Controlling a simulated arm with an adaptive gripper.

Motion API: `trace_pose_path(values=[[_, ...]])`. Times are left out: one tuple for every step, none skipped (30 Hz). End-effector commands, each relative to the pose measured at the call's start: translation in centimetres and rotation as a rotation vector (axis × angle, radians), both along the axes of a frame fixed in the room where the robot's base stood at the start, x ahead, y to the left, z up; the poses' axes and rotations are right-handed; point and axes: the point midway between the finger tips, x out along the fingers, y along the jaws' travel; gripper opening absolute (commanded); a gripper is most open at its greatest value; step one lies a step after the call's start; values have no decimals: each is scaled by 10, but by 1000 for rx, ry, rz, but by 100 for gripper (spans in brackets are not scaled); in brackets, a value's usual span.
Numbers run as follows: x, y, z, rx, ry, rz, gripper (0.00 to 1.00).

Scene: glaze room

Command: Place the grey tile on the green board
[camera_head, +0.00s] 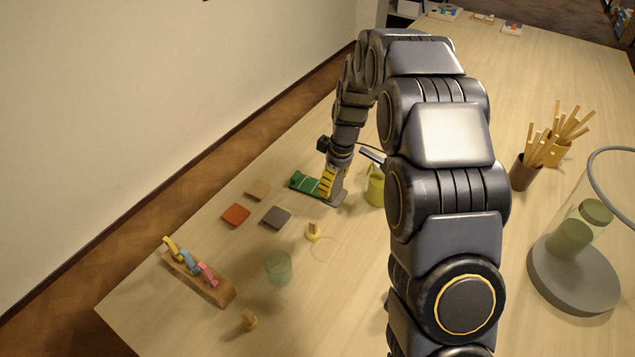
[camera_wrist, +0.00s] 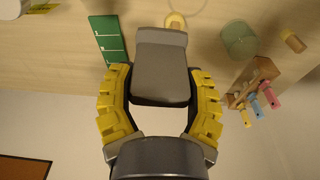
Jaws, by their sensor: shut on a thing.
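The green board (camera_head: 305,183), marked with white lines, lies flat on the table; it also shows in the wrist view (camera_wrist: 108,42). My gripper (camera_head: 331,188) is at the board's right end in the head view. Its yellow fingers (camera_wrist: 160,92) are shut on a grey tile (camera_wrist: 160,72), which fills the space between them in the wrist view. In the head view this tile (camera_head: 336,198) shows only in part under the fingers. Its height over the table is hard to tell. Another dark grey tile (camera_head: 275,216) lies on the table.
An orange-red tile (camera_head: 236,215) and a tan tile (camera_head: 257,190) lie near the board. A yellow-based stamp (camera_head: 313,233), a greenish glass (camera_head: 278,267) and a wooden rack (camera_head: 215,288) stand in front. A yellow-green jug (camera_head: 375,188) stands close to my gripper's right.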

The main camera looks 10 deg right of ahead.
Motion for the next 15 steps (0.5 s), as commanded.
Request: trace_pose_path(values=[[6,5,0,5,-2,2,22],[8,8,0,7,-1,4,22],[11,10,0,10,0,4,22],[13,11,0,11,0,4,22],[15,12,0,12,-1,4,22],[19,13,-2,12,-2,3,22],[23,13,-3,12,-3,3,22],[26,13,-4,13,-4,3,22],[32,12,-7,12,-3,3,22],[36,12,-9,13,-4,3,22],[42,12,-12,13,-4,4,22],[47,11,-15,12,-2,3,22],[51,11,-17,12,0,3,22],[56,10,-19,13,-2,4,22],[63,10,-21,13,-4,4,22]])
